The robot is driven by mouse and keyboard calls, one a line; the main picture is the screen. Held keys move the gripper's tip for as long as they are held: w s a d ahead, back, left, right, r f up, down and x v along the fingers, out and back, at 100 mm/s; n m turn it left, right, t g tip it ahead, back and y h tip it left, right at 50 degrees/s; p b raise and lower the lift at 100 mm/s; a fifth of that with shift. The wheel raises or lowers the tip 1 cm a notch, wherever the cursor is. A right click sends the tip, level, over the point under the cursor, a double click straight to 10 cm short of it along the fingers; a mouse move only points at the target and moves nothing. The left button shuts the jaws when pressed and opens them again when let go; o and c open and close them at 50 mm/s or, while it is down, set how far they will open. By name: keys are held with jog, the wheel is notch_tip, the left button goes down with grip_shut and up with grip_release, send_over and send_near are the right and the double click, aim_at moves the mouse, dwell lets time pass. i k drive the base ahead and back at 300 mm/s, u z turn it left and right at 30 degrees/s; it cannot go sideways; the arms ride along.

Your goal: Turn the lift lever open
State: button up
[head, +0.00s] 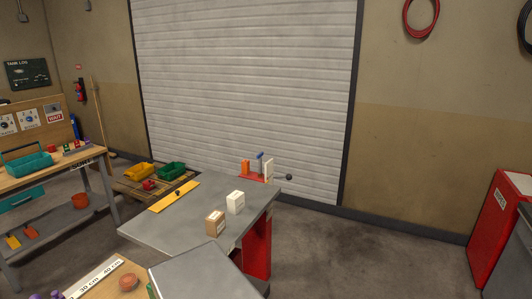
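No part is labelled as the lift lever, and I cannot tell its setting. A dark round knob (289,177) sticks out past the far right corner of the grey-topped table (165,232). Just left of it is a red base (252,178) with an orange upright (245,167), a blue-topped piece (260,157) and a pale upright (268,170). Whether the knob joins this base is too small to tell. A yellow strip (160,206) with a small dark piece (178,193) lies along the table's far left edge. My gripper is not in view.
A white box (235,202) and a brown box (214,222) stand on the table. A closed roller shutter (240,80) is behind. A workbench (50,173) stands left, a red cabinet (500,225) far right. The floor (360,250) between table and cabinet is clear.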

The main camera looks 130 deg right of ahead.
aim_at(258, 156)
jog(key=u, duration=0.1)
jog(key=k, duration=1.25)
jog(key=z, duration=1.8)
jog(key=k, duration=0.25)
jog(key=z, duration=2.45)
